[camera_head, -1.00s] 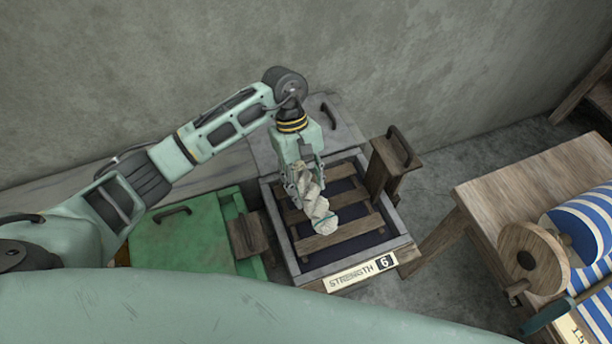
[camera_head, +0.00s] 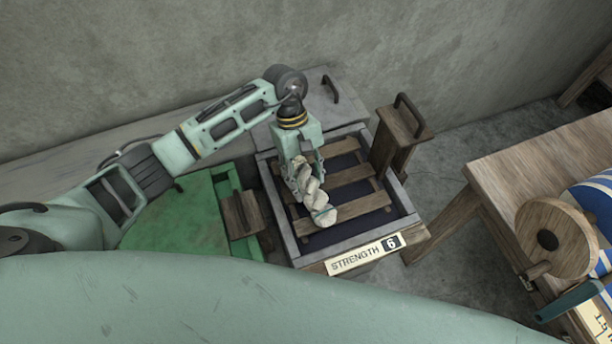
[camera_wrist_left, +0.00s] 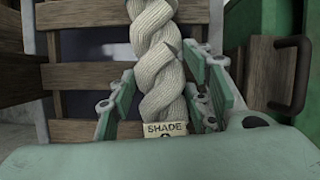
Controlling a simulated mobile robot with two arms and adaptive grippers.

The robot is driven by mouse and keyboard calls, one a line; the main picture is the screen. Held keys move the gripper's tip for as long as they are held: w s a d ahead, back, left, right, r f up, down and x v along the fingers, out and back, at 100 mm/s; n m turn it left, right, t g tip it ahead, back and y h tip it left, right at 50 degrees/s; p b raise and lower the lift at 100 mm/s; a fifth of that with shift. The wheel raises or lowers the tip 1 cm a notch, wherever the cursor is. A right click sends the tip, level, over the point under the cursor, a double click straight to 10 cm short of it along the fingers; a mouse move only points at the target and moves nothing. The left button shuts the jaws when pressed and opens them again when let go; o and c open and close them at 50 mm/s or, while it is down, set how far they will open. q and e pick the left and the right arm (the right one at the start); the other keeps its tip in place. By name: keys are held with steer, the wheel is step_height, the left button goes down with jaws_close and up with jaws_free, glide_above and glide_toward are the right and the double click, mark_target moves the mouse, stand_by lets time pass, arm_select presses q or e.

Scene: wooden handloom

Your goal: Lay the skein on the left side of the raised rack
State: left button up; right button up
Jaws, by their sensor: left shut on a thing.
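The skein (camera_head: 312,193) is a twisted, cream-coloured hank. My left gripper (camera_head: 302,176) is shut on it and holds it over the left part of the slatted wooden rack (camera_head: 348,174). The rack sits within a grey-rimmed box with a dark inside, labelled "STRENGTH 6" (camera_head: 364,254). In the left wrist view the skein (camera_wrist_left: 157,62) runs between the gripper's green fingers, with a "SHADE" tag (camera_wrist_left: 166,130) at its near end. Whether the skein touches the slats (camera_wrist_left: 88,76) cannot be told. My right gripper is not in view.
A wooden block with a dark handle (camera_head: 400,135) stands at the box's right side. A green box (camera_head: 180,222) with a wooden block (camera_head: 242,214) lies to the left. A wooden loom frame with a blue-striped roll (camera_head: 592,205) stands at right. A concrete wall is behind.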

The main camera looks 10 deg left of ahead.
arm_select(q)
steer(key=o, duration=1.4)
steer(key=shift+c, duration=0.2)
steer(key=v, duration=1.2)
